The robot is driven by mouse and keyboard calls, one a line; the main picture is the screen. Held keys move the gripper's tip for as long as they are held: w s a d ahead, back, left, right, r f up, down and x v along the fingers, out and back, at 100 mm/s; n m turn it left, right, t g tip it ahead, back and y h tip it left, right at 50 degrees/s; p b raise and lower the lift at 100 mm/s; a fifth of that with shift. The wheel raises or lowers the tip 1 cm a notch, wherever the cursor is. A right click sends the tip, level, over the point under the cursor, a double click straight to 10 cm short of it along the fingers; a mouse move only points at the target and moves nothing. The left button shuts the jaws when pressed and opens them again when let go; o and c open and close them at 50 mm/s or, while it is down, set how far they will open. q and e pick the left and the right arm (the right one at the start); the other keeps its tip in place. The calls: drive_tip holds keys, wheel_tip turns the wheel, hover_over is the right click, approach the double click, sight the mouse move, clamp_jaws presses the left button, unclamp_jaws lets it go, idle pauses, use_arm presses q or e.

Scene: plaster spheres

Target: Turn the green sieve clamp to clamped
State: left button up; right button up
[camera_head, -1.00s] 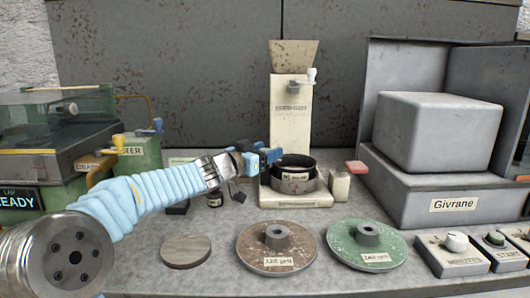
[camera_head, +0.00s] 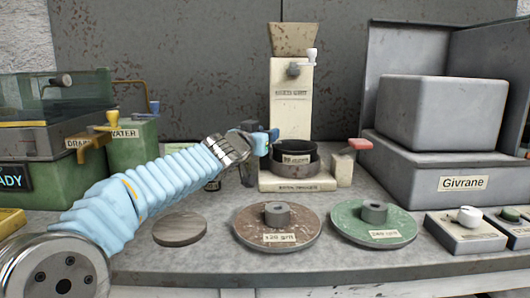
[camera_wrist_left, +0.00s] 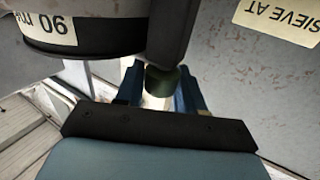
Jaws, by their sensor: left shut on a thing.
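The sieve (camera_head: 290,168) is a dark round pan with a paper label, on the cream base (camera_head: 300,186) of the upright grinder-like unit. The sieve's rim also shows at top left in the left wrist view (camera_wrist_left: 85,40). My left gripper (camera_head: 264,141) is at the left side of the sieve. In the left wrist view my blue fingers (camera_wrist_left: 160,90) are shut on a dark green rounded knob, the green sieve clamp (camera_wrist_left: 158,82). The clamp is hidden behind the gripper in the head view. A red clamp (camera_head: 359,144) stands right of the sieve. My right gripper is not in view.
Brown (camera_head: 276,224) and green (camera_head: 373,222) grit discs and a wooden disc (camera_head: 180,229) lie in front. The grey Givrane box (camera_head: 440,180) stands right, with switch boxes (camera_head: 466,231) before it. Green drain and water units (camera_head: 130,145) stand left.

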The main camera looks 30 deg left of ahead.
use_arm(q)
drive_tip(key=shift+f, duration=0.1)
drive_tip(key=shift+y, duration=0.3)
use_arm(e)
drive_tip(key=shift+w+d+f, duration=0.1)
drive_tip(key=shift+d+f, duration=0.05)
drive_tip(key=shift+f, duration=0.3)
use_arm(q)
drive_tip(key=o, duration=0.9)
drive_tip(key=shift+s, duration=0.1)
drive_tip(key=shift+o, duration=0.2)
drive_tip(key=s+d+p, duration=0.1)
drive_tip(key=s+p, duration=0.3)
drive_tip(key=s, duration=0.9)
drive_tip(key=shift+s+d+p, duration=0.15)
drive_tip(key=shift+s+p, duration=0.2)
drive_tip(key=shift+s, duration=0.05)
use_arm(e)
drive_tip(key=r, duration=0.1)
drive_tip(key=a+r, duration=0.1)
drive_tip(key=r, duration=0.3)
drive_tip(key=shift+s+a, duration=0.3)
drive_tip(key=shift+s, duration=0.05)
